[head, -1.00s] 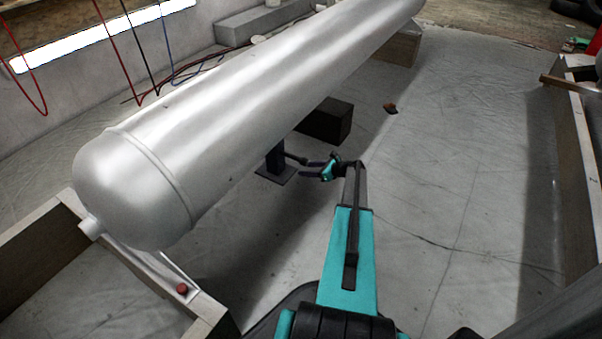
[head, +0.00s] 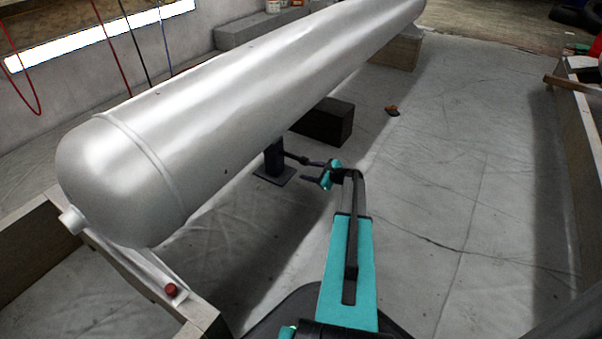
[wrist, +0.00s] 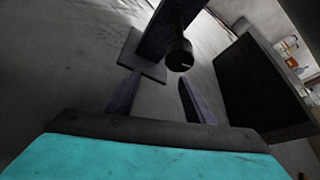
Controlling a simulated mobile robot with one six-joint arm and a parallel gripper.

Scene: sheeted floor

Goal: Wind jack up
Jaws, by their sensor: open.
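The jack (head: 275,158) is a dark blue upright post on a flat square base plate, under the long silver tank (head: 230,110). A short dark crank arm ending in a round knob juts from the post toward my gripper. In the wrist view the knob (wrist: 180,55) shows a pale mark on its face, in front of the post (wrist: 163,25). My gripper (head: 307,170) is open, low beside the jack on its right. In the wrist view its two dark fingers point at the knob, which is just beyond the tips, nearer the right finger. Nothing is between the fingers.
A black block (head: 325,122) stands behind the jack, close to the gripper's right in the wrist view (wrist: 258,80). A wooden block (head: 397,52) supports the tank's far end. A small brown object (head: 392,110) lies on the sheet. Floor to the right is clear.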

